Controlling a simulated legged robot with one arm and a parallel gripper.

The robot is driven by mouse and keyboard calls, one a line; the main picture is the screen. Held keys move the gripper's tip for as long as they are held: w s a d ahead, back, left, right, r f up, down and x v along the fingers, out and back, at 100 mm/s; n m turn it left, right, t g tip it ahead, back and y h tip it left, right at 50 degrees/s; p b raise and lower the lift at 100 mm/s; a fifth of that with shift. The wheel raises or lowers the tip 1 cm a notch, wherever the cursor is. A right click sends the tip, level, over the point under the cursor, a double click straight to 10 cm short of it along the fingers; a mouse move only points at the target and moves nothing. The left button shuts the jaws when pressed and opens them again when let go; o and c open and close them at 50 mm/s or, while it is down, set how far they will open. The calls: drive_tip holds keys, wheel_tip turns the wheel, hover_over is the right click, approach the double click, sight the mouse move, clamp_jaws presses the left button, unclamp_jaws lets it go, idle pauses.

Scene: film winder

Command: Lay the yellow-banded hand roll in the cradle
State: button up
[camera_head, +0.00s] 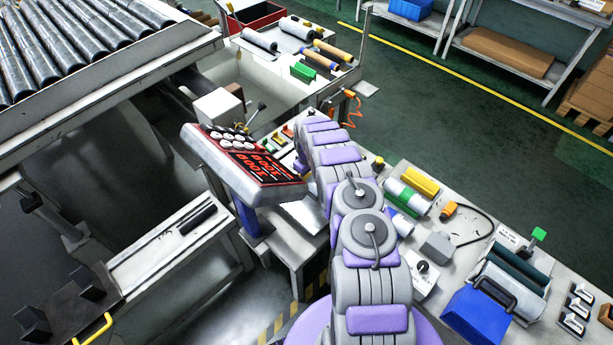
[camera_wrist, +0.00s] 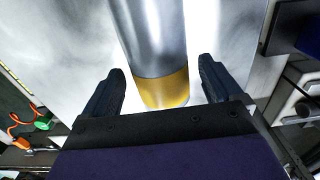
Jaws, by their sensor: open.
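In the wrist view a grey roll with a yellow band (camera_wrist: 165,90) lies on a pale, shiny surface. Its near end points toward my palm. My gripper (camera_wrist: 161,70) is open, with one dark finger on each side of the banded end and a gap at both sides. Whether the fingers reach down around the roll cannot be told. In the head view my gripper is hidden beyond my arm, and I cannot pick out this roll there. A dark base with two upright black blocks (camera_head: 90,284) at lower left may be the cradle; I cannot be sure.
A console with red digits (camera_head: 262,165) stands left of my arm. Several other rolls (camera_head: 259,39) lie on the far bench. The right bench holds a green-banded roll (camera_head: 400,198), a blue case (camera_head: 480,318) and small parts. An orange coiled cable (camera_head: 353,108) hangs near the bench.

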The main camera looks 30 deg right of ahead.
wheel_tip(320, 180, up, 17)
drive_tip(key=p, duration=0.3)
drive_tip(key=shift+r, duration=0.15)
idle(0.7)
drive_tip(key=s+a+r+m, duration=0.1)
drive_tip(key=s+a+r, duration=0.3)
drive_tip(key=s+r, duration=0.3)
drive_tip(key=s+a+r+m+g, duration=0.1)
drive_tip(key=s+a+r, duration=0.3)
drive_tip(key=r, duration=0.6)
drive_tip(key=s+a+r, duration=0.3)
drive_tip(key=s+r, duration=0.4)
drive_tip(key=r, duration=0.1)
drive_tip(key=s+a+r, duration=0.2)
drive_tip(key=s, duration=0.8)
drive_tip(key=s+a+r+m, duration=0.1)
drive_tip(key=s+a, duration=0.2)
drive_tip(key=s, duration=0.8)
drive_tip(key=s+a+r+m, duration=0.1)
drive_tip(key=s+a+r, duration=0.1)
drive_tip(key=s, duration=0.8)
drive_tip(key=shift+s+a+r+g, duration=0.35)
drive_tip(key=shift+s+a+g, duration=0.05)
drive_tip(key=shift+a, duration=0.3)
